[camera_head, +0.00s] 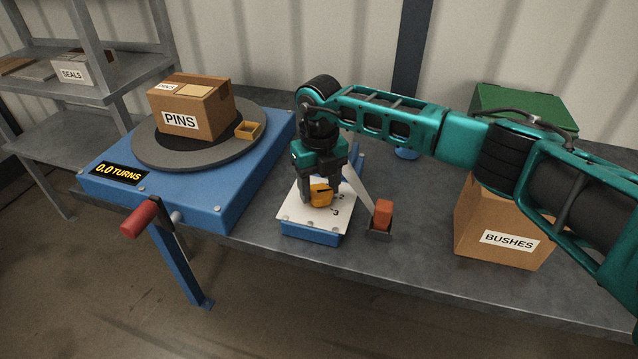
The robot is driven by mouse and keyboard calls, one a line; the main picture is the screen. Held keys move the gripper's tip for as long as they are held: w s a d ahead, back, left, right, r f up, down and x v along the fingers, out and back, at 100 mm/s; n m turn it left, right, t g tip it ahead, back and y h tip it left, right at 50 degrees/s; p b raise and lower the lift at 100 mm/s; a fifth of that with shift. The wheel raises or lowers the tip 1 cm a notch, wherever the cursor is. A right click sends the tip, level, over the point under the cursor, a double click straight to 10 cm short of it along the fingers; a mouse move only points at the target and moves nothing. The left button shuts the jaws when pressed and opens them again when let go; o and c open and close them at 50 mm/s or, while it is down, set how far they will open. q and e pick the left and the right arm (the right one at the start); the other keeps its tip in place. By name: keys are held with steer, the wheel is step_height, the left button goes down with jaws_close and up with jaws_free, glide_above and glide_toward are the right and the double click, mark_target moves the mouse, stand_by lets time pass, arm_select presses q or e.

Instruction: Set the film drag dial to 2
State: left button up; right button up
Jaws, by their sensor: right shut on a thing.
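The digits 2 and 3 show to the right of the knob; other marks are hidden by my gripper. My right gripper (320,191) points down over the plate and is shut on the knob. Which number the knob points at cannot be told. My left gripper is not in view.
Left stands a blue turntable unit (205,213) with a red-handled crank (139,218), a "0.0 TURNS" display and a PINS box (192,106). An orange-red block (383,212) is right of the dial. A BUSHES box (490,225) stands farther right.

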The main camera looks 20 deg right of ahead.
mark_target(319, 190)
stand_by(0.3)
steer(key=o, duration=1.1)
steer(key=shift+c, duration=0.2)
step_height(319, 190, up, 13)
